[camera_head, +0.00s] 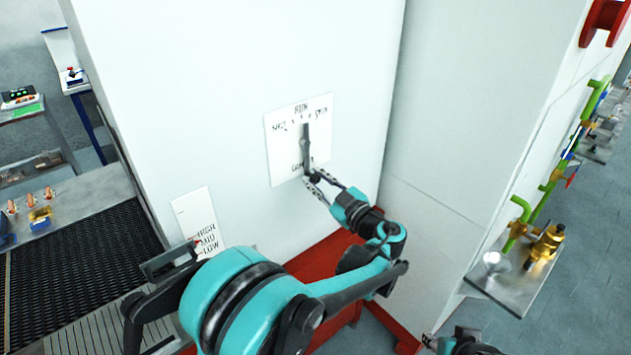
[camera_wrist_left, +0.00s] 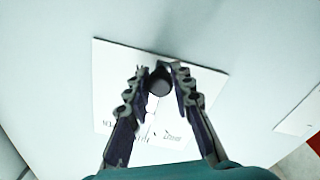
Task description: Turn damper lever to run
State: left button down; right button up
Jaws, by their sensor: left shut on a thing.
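The damper lever (camera_head: 306,146) is a dark bar on a white dial plate (camera_head: 284,170) on the tall white cabinet. It stands nearly upright, its upper end just below the word RUN. In the left wrist view, the lever's round dark end (camera_wrist_left: 160,82) sits between the two fingers, with the plate (camera_wrist_left: 108,75) behind. A part of my right arm shows at the bottom edge; its fingers are not clear.
A HIGH/MID/LOW plate (camera_head: 191,211) is on the cabinet at lower left. A black mesh belt (camera_head: 80,262) runs at the left. Green pipes and a brass valve (camera_head: 546,243) on a shelf stand at the right. A red base (camera_head: 330,256) lies below the dial plate.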

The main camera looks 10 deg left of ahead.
pick_arm(q)
jog(key=c, duration=1.3)
grip_release()
jog(key=v, duration=1.2)
jog(key=shift+f, duration=0.1)
